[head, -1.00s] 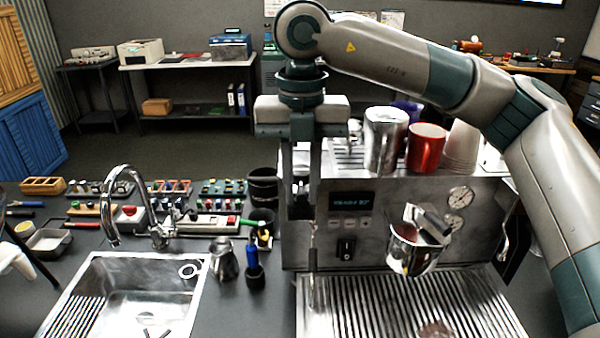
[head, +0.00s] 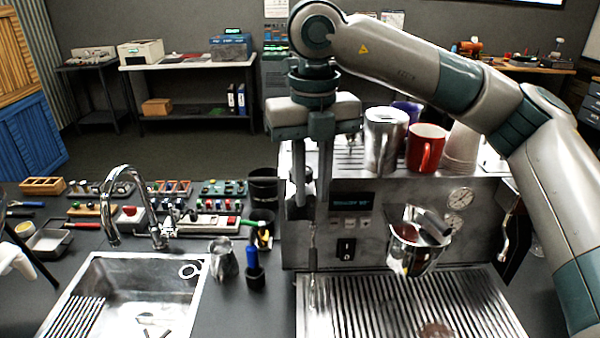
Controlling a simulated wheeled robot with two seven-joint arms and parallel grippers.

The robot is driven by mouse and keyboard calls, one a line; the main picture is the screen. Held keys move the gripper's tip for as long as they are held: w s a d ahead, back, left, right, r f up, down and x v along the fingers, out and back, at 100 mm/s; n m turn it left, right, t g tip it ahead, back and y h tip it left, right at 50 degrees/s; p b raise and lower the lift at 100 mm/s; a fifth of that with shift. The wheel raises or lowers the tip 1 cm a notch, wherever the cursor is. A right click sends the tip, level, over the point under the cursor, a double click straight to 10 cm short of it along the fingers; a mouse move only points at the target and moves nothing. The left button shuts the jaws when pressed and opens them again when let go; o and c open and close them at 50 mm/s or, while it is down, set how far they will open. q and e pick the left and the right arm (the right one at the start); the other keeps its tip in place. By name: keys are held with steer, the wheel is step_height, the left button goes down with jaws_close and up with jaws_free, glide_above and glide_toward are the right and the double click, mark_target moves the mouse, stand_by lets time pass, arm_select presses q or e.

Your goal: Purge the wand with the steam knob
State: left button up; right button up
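The espresso machine (head: 375,258) stands in front of me on the right. The steam wand (head: 313,265) hangs upright at its left front, above the drip tray (head: 400,305). My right gripper (head: 311,205) points down at the machine's upper left corner, above the wand. Its two fingers stand apart, with a dark part behind or between the tips. The steam knob cannot be made out clearly there, and whether the fingers touch it cannot be told.
A metal pitcher (head: 386,140) and a red mug (head: 426,147) stand on the machine. A steel jug (head: 223,260) and a blue-handled tool (head: 254,262) stand to its left, near the sink (head: 85,285). A metal vessel (head: 415,245) is at the machine's front.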

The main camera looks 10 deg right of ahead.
steer(key=shift+d, duration=0.1)
steer(key=shift+d+n, duration=0.35)
steer(key=shift+n, duration=0.45)
steer(key=shift+w, duration=0.1)
steer(key=shift+w+d+n, duration=0.1)
steer(key=shift+d+n, duration=0.3)
steer(key=shift+n, duration=0.4)
steer(key=shift+w+d+n, duration=0.15)
steer(key=shift+d+n, duration=0.25)
steer(key=shift+n, duration=0.3)
steer(key=shift+w+d+n, duration=0.2)
steer(key=shift+d+n, duration=0.15)
steer(key=shift+n, duration=0.45)
